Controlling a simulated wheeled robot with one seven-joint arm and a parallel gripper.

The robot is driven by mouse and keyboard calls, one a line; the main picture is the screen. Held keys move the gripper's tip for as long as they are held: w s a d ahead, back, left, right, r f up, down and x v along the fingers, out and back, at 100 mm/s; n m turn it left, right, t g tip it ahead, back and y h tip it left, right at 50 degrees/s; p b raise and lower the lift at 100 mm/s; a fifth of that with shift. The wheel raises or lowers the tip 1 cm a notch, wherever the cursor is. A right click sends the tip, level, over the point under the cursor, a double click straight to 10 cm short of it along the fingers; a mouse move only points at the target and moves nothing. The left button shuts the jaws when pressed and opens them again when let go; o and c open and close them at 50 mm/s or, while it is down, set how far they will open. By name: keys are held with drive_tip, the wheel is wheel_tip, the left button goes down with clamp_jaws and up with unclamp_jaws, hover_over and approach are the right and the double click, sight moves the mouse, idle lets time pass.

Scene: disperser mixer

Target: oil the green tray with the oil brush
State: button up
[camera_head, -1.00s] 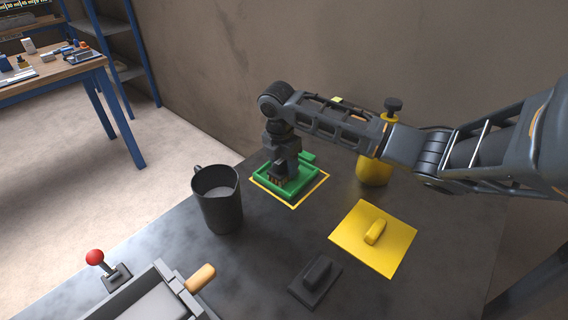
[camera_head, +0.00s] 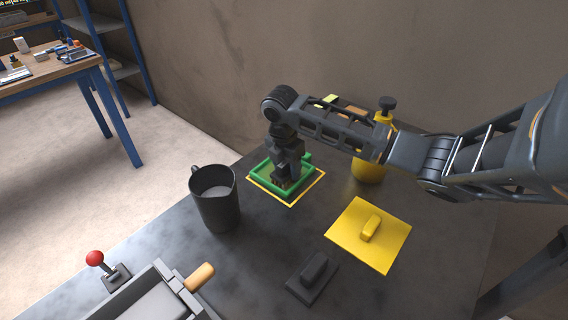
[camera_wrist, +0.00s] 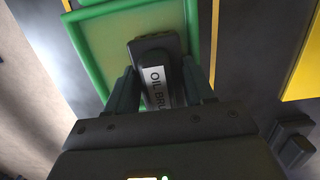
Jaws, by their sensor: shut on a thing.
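The green tray (camera_head: 262,177) lies on the dark table, inside a yellow outlined square. Its rim also shows in the wrist view (camera_wrist: 92,62). My gripper (camera_head: 286,172) is over the tray and points down. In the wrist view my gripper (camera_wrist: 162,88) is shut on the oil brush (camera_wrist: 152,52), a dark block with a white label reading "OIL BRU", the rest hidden. The brush is within the tray's rim; its bristles show low in the tray in the head view. Whether they touch the tray floor is hard to tell.
A dark jug (camera_head: 214,199) stands left of the tray. A yellow bottle (camera_head: 368,170) stands behind my arm. A yellow plate with a handle (camera_head: 371,236) and a dark handled block (camera_head: 312,278) lie in front. A machine with a red-knobbed lever (camera_head: 94,258) is front left.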

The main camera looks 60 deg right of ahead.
sight(273, 166)
drive_tip(key=shift+s, duration=0.25)
drive_tip(key=shift+w+f, duration=0.15)
drive_tip(key=shift+w, duration=0.6)
drive_tip(key=shift+w+d, duration=0.2)
drive_tip(key=shift+w, duration=0.45)
drive_tip(key=shift+w, duration=0.1)
drive_tip(key=shift+w+d+r, duration=0.2)
drive_tip(key=shift+w, duration=0.4)
drive_tip(key=shift+w+d, duration=0.15)
drive_tip(key=shift+w, duration=0.5)
drive_tip(key=shift+s+a+p, duration=0.2)
drive_tip(key=shift+s+p, duration=0.35)
drive_tip(key=shift+s, duration=0.2)
drive_tip(key=shift+s+a+p, duration=0.15)
drive_tip(key=shift+s+p, duration=0.35)
drive_tip(key=shift+s, duration=0.2)
drive_tip(key=shift+s, duration=0.1)
